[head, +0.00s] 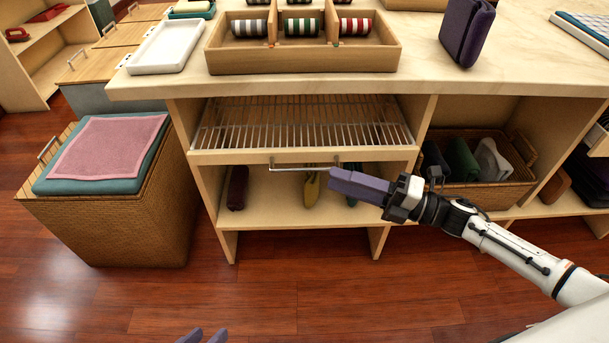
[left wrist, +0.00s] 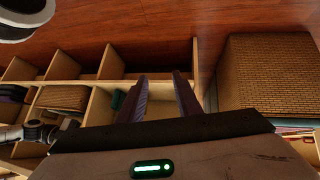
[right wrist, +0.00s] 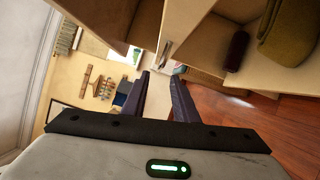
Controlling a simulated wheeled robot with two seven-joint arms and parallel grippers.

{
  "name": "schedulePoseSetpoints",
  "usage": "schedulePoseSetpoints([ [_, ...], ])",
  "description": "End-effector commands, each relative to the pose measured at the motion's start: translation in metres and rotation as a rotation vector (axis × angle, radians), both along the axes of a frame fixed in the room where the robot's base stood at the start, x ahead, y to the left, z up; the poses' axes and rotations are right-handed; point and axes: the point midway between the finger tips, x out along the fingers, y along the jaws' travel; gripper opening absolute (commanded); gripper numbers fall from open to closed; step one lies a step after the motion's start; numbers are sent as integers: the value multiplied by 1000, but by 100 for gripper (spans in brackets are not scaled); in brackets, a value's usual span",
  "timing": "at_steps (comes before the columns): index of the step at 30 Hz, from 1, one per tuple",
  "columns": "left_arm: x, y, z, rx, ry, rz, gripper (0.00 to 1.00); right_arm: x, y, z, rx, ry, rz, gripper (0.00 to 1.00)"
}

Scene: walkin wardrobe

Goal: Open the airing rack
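The airing rack (head: 300,122) is a silver wire rack under the counter. Its pale front board (head: 230,157) carries a silver bar handle (head: 290,169). The rack looks closed, its front about level with the cabinet front. My right gripper (head: 333,182) comes in from the right, its purple fingertips at the handle's right end. In the right wrist view its fingers (right wrist: 161,76) are apart, with nothing clearly between them. I cannot tell whether they touch the handle. My left gripper (head: 205,336) is low at the bottom edge, away from the rack; its fingers (left wrist: 160,76) are open and empty.
A woven hamper (head: 110,215) with folded towels stands left of the cabinet. The shelf below the rack (head: 275,200) holds rolled items. A basket (head: 505,185) sits at right. The counter above holds a wooden organiser (head: 300,62) and white tray (head: 168,46). The floor in front is clear.

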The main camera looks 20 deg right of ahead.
Motion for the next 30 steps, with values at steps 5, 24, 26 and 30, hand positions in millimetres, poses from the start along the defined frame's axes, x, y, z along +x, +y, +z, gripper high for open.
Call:
schedulePoseSetpoints([
  [5, 1, -3, -3, 0, 7, -15, 31, 21, 28, 3, 5, -3, 2, 26],
  [24, 4, -8, 5, -34, -18, -14, 31, 53, 69, 7, 5, 4, -1, 26],
  [26, 4, -8, 5, -34, -18, -14, 31, 53, 69, 7, 5, 4, -1, 26],
  [30, 4, -8, 5, -34, -18, -14, 31, 53, 69, 7, 5, 4, -1, 3],
])
